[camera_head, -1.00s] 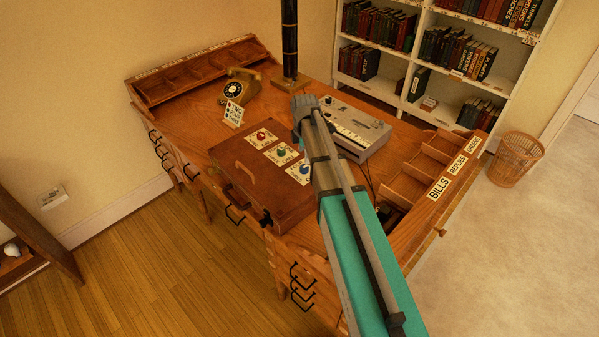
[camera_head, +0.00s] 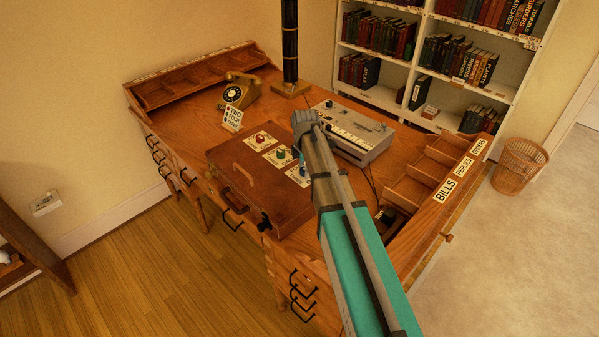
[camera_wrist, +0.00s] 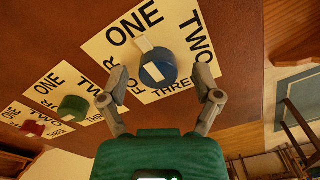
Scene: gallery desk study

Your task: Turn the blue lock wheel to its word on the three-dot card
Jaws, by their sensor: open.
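The blue lock wheel (camera_wrist: 160,72) sits on a white plate (camera_wrist: 108,52) with ONE, TWO, THREE and FOUR around it. Its white pointer (camera_wrist: 144,44) points to the ONE side. My gripper (camera_wrist: 162,84) is open, with one finger on each side of the wheel; I cannot tell whether they touch it. In the head view my arm partly covers the blue wheel (camera_head: 303,171). The three-dot card (camera_head: 232,117) stands on the desk behind the brown case (camera_head: 232,180). Its top line reads TWO, the second looks like FOUR; the third is too small to be sure.
The green wheel (camera_wrist: 73,108) and red wheel (camera_wrist: 34,128) lie in a row beside the blue one. A telephone (camera_head: 240,92), a grey keyed machine (camera_head: 352,132), a dark post (camera_head: 290,45) and wooden trays (camera_head: 425,170) stand around on the desk.

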